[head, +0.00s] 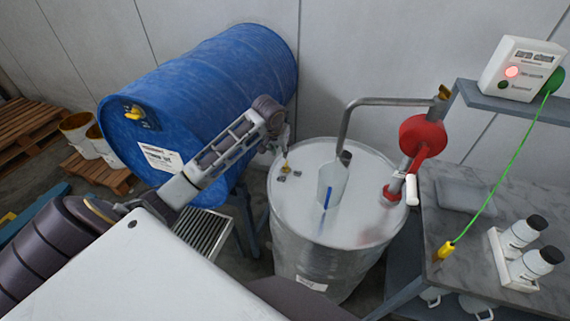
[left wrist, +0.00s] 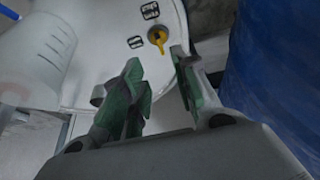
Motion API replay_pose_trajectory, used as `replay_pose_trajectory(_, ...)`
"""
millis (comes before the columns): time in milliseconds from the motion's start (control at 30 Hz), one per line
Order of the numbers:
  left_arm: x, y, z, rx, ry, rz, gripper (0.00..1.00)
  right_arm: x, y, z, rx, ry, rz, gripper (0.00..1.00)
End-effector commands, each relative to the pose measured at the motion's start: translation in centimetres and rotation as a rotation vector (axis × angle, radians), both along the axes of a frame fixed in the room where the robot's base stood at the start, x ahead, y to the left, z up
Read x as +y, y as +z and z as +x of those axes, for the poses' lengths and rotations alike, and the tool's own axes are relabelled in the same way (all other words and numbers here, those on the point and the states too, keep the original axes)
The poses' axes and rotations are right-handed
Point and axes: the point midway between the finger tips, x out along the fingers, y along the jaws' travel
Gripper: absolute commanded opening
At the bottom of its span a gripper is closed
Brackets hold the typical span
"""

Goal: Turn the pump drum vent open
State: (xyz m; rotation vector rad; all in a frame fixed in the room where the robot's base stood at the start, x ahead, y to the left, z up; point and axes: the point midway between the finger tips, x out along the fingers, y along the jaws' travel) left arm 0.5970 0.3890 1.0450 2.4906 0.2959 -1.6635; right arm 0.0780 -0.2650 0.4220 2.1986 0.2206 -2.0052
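The pump drum (head: 290,215) is a grey metal drum with a pale lid. Its vent (head: 286,168) is a small yellow piece near the lid's left edge, between small dark-printed labels. In the left wrist view the yellow vent (left wrist: 157,37) lies just beyond the fingertips, its handle pointing toward the gripper. My left gripper (head: 281,145) hangs above the vent. In the left wrist view its green-padded fingers (left wrist: 157,62) are apart with nothing between them. I cannot tell whether a fingertip touches the vent. My right gripper is not in view.
A translucent jug (head: 331,185) stands on the lid near the vent. A red hand pump (head: 422,138) with a bent pipe rises from the drum's right side. A blue drum (head: 200,90) lies behind my left arm. A bench (head: 440,200) with white bottles (head: 530,262) is right.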

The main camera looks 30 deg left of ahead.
Motion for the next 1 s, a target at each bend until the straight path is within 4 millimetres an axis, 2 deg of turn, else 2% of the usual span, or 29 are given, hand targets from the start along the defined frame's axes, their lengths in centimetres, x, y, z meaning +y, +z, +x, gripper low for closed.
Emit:
replay_pose_trajectory(267, 0.1, -1.5, 0.6, 0.002, 0.0, 0.0, 0.29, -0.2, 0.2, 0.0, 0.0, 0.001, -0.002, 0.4)
replay_pose_trajectory(1000, 0.9, -9.1, 3.6, 0.002, -0.001, 0.0, 0.29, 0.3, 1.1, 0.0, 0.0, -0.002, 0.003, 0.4)
